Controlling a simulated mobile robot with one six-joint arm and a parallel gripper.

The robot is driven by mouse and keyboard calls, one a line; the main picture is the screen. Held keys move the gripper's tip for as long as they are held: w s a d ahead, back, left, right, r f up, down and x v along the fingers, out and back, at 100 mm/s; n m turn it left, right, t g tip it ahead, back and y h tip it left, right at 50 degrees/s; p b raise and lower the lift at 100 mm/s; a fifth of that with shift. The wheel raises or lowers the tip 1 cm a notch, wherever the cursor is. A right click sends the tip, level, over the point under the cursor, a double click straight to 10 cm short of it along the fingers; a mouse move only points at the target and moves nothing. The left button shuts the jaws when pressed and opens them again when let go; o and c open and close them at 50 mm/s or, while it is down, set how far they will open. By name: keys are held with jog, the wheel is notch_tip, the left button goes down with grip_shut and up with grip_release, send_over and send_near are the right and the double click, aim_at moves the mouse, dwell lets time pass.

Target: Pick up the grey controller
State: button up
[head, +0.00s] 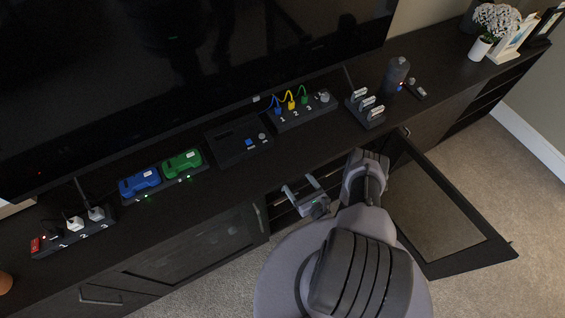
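I cannot make out a grey controller in the head view. A blue controller (139,182) and a green controller (182,164) sit side by side on a dark dock with small green lights, on top of the cabinet. My gripper (300,194) is low in front of the cabinet, at the opening below the top. Its two fingers look apart, with no object visible between them. The inside of the cabinet is dark and mostly hidden by the top and by my arm.
A cabinet door (440,206) stands open to the right of my arm. Carpet (515,190) is clear at right.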

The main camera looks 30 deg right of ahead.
jog(key=w+b, duration=0.1)
jog(key=w, duration=0.2)
jog(key=w+f+b, duration=0.1)
jog(key=w, duration=0.2)
jog(key=w+f+b, duration=0.1)
jog(key=w, duration=0.2)
jog(key=shift+w+a, duration=0.2)
jog(key=shift+w, duration=0.1)
jog(key=shift+w+r, duration=0.15)
jog(key=shift+w, duration=0.05)
jog(key=c, duration=1.6)
jog(key=shift+c, duration=0.2)
jog(key=shift+r, duration=0.2)
